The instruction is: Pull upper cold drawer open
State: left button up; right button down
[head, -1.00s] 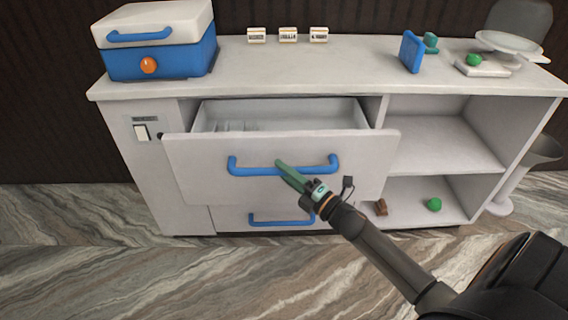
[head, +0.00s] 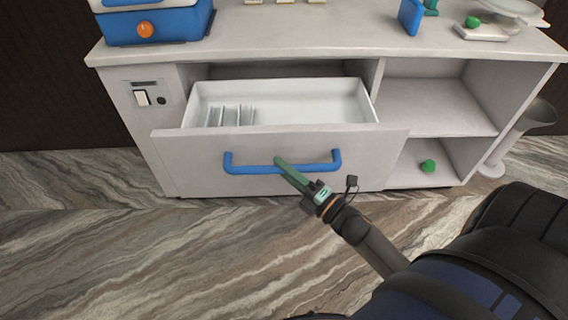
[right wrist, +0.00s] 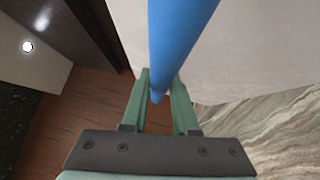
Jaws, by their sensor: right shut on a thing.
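The upper cold drawer (head: 200,158) is pulled well out of the white counter, and its white inside shows with several thin upright dividers at the left. Its blue bar handle (head: 250,169) runs across the drawer front. My right gripper (head: 280,164) is shut on the handle, near its middle. In the right wrist view, the blue handle (right wrist: 178,40) passes between the two green fingers of the gripper (right wrist: 161,95). The lower drawer is hidden behind the upper one. My left gripper is not in view.
The countertop (head: 300,40) holds a blue box (head: 160,25) with an orange knob at the left and a scale (head: 488,30) with a green ball at the right. Open shelves (head: 435,105) with a green ball (head: 428,166) lie right of the drawer. The marbled floor in front is clear.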

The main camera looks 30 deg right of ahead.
jog(key=c, duration=0.7)
grip_release()
jog(key=v, duration=1.2)
jog(key=shift+s, duration=0.3)
jog(key=shift+w, duration=0.1)
